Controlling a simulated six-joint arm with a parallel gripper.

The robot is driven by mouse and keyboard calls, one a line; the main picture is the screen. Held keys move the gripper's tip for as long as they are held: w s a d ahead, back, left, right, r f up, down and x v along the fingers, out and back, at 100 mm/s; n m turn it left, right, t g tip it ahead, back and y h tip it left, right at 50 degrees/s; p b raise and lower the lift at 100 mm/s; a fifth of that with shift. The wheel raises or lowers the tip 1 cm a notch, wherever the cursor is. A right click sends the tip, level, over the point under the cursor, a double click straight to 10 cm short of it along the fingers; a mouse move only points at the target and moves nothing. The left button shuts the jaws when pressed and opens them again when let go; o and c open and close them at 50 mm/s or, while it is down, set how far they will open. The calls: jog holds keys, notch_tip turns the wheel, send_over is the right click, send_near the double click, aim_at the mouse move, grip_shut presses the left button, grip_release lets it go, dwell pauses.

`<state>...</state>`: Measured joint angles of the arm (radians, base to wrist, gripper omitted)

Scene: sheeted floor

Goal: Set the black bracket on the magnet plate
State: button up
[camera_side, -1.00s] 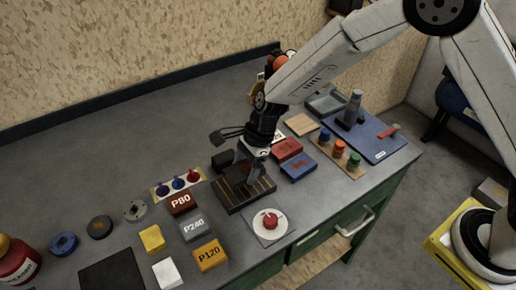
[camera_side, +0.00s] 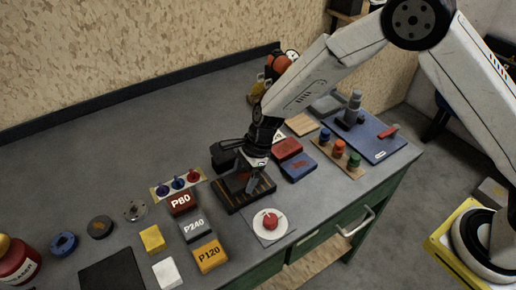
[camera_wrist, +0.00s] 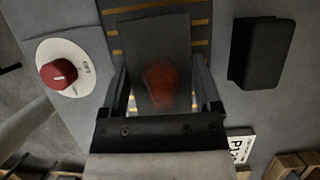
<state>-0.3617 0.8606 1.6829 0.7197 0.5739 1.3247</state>
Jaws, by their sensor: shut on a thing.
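My gripper (camera_wrist: 160,80) is shut on the black bracket (camera_wrist: 150,35), a dark flat piece with a rusty red patch between the fingers. In the side view the bracket (camera_side: 236,181) is a small dark shape below my gripper (camera_side: 254,182). It is over the magnet plate (camera_side: 262,190), a dark block with yellow stripes. The plate's stripes (camera_wrist: 200,22) show on both sides of the bracket in the wrist view. The bracket hides the middle of the plate. I cannot tell whether the bracket touches it.
A black box (camera_side: 222,154) stands just behind the plate, close to my gripper; the wrist view shows it too (camera_wrist: 262,52). A red knob on a white dial (camera_side: 270,222) is in front. Labelled blocks (camera_side: 195,228) lie left, red and blue boxes (camera_side: 298,166) right.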

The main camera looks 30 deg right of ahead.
jog(key=shift+f, duration=0.2)
jog(key=o, duration=1.3)
jog(key=shift+s+f, duration=0.1)
jog(key=v, duration=1.2)
jog(key=shift+r, duration=0.35)
